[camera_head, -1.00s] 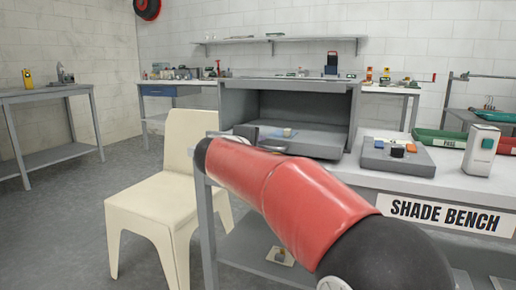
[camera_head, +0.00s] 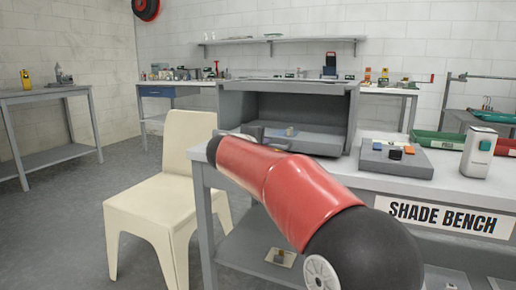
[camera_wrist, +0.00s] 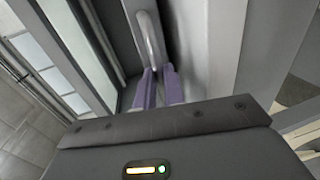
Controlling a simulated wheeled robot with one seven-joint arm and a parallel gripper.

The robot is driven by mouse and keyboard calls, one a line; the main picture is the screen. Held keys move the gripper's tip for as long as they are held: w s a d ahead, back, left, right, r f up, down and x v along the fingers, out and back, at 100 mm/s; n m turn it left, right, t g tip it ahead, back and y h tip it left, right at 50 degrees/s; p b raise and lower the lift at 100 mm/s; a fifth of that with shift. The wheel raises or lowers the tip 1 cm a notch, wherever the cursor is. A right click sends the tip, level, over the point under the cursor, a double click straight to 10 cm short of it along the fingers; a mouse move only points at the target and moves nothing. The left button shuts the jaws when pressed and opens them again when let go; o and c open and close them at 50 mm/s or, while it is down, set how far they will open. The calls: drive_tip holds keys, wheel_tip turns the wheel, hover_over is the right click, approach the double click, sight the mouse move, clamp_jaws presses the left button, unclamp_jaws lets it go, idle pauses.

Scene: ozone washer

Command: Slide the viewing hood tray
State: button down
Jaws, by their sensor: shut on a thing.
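The grey viewing hood (camera_head: 235,103) is an open-fronted box on the bench. Its tray (camera_head: 318,141) lies low inside, with a small beige piece and a bluish patch on it. In the wrist view, my gripper's purple fingers (camera_wrist: 158,88) are shut on a light grey bar handle (camera_wrist: 149,38) against a grey panel. In the head view my gripper (camera_head: 254,131) shows only as a dark part at the hood's front left. My red forearm hides the tray's near left side and the contact.
A cream chair (camera_head: 165,185) stands close left of the bench and my arm. A grey block with coloured pieces (camera_head: 396,160), a white device (camera_head: 478,152) and a green tray (camera_head: 437,139) stand on the bench to the right. Open floor lies left.

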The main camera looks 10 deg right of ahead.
drive_tip(key=shift+w+d, duration=0.2)
drive_tip(key=shift+w, duration=0.1)
drive_tip(key=c, duration=1.5)
unclamp_jaws()
drive_tip(key=v, duration=0.8)
drive_tip(key=shift+c, duration=0.3)
